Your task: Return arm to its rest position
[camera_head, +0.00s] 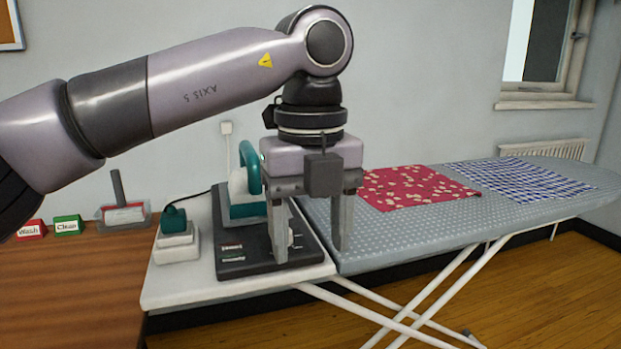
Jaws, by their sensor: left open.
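My left arm (205,80) comes in from the left and bends down at the wrist. My left gripper (311,250) points down, its fingers apart, with nothing seen between them. It hangs in front of the iron stand end of the ironing board, to the right of a teal and white iron (248,207). The gripper partly hides the iron and the dark stand (262,258) under it. I cannot tell whether the fingertips touch the stand. My right gripper is not in view.
The ironing board (400,232) carries a red patterned cloth (415,187) and a blue checked cloth (525,179). A small teal-topped white item (177,243) stands left of the iron. A wooden table (70,290) holds "Wash" (31,230) and "Clean" (67,225) signs and a brush-like tool (123,213).

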